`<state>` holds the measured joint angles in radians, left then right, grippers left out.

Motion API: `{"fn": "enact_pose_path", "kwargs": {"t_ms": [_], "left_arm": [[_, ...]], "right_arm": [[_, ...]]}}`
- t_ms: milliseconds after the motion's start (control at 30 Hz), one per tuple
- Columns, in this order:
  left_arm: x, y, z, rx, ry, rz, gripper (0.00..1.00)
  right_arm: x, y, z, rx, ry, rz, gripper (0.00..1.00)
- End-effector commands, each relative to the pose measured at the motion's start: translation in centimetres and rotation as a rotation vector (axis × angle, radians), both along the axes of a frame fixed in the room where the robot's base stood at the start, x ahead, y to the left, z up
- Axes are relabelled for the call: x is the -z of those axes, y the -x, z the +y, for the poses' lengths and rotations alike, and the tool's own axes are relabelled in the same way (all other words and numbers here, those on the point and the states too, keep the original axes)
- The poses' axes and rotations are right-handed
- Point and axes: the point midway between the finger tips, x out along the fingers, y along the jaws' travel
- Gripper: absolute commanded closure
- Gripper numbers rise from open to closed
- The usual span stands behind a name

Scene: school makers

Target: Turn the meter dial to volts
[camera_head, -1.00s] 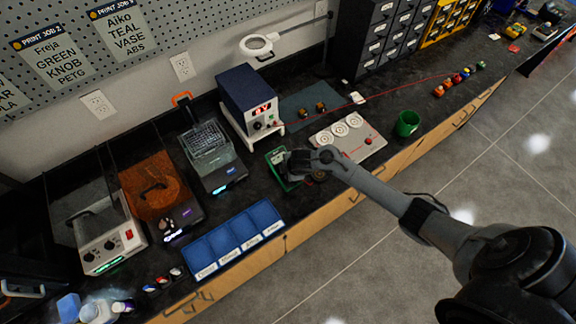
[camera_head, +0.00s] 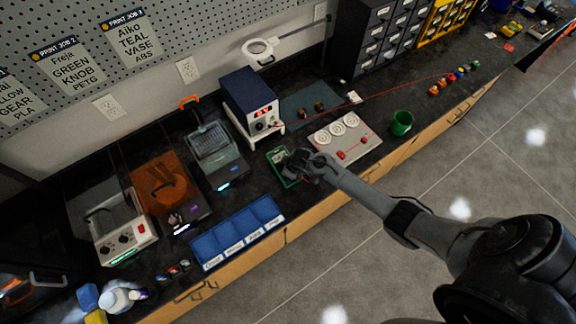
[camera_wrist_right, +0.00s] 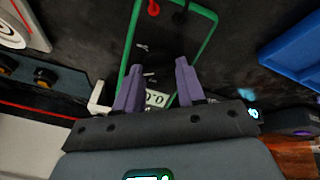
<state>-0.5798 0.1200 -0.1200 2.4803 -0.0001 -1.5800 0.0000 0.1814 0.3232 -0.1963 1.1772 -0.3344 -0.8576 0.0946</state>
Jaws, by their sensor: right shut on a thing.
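The meter (camera_head: 279,160) is a dark, green-edged box lying on the black bench, partly covered by my right gripper. In the right wrist view the meter (camera_wrist_right: 176,42) lies under the fingers, with a red and a black plug at its far end and a pale display (camera_wrist_right: 156,99) between the fingers, close to the gripper body. My right gripper (camera_wrist_right: 156,72) has its two purple fingers on either side of the dark dial at the meter's middle and is shut on it. The dial's pointer and setting are too dark to read. My left gripper is not in view.
A grey board (camera_head: 357,148) with white round parts lies right of the meter, and a green cup (camera_head: 402,123) beyond it. Behind stands a power supply (camera_head: 249,98). Blue bins (camera_head: 237,236) sit at the bench's front edge, left of the gripper.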

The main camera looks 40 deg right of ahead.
Motion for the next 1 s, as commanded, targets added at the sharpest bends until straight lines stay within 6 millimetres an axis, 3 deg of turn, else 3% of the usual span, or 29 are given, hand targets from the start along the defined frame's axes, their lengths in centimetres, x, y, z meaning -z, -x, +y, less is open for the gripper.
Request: {"fn": "enact_pose_path", "kwargs": {"t_ms": [467, 500, 633, 1000], "left_arm": [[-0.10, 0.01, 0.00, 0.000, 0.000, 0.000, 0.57], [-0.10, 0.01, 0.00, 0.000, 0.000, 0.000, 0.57], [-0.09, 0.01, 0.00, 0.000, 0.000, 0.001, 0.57], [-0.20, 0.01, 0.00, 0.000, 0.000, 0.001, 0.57]], "right_arm": [[0.00, -0.03, -0.02, 0.013, -0.006, -0.002, 0.92], [0.00, -0.03, -0.01, 0.012, -0.006, -0.001, 0.56], [0.00, -0.03, -0.01, 0.012, -0.006, -0.001, 0.37], [-0.28, 0.08, 0.01, 0.011, -0.005, -0.001, 0.36]]}}
